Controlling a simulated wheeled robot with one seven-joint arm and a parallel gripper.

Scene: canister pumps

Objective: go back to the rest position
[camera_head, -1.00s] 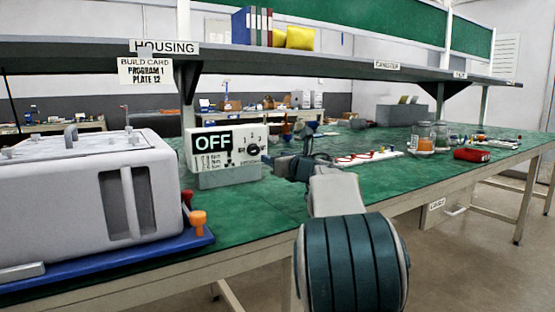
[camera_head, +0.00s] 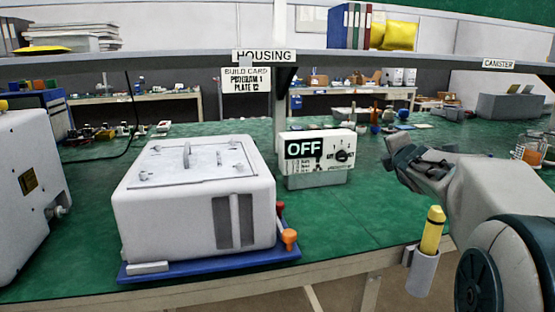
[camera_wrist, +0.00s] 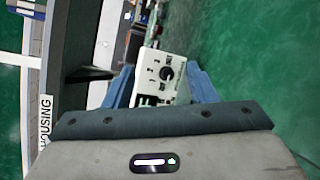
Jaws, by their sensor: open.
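My arm reaches in from the right in the head view, with my gripper (camera_head: 402,158) above the green bench top (camera_head: 340,225), to the right of the white control box (camera_head: 318,150). The wrist view shows the two blue fingers of my gripper (camera_wrist: 160,88) apart with nothing held. The control box (camera_wrist: 166,72) shows beyond and between them, not touching as far as I can see. Its sign reads OFF in the head view, and it has a dark dial.
A white housing (camera_head: 195,195) with a lid and handle sits on a blue tray (camera_head: 215,263) left of the box. A yellow marker (camera_head: 433,230) stands in a holder at the bench's front edge. A shelf (camera_head: 400,66) spans overhead. Jars (camera_head: 530,148) stand at right.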

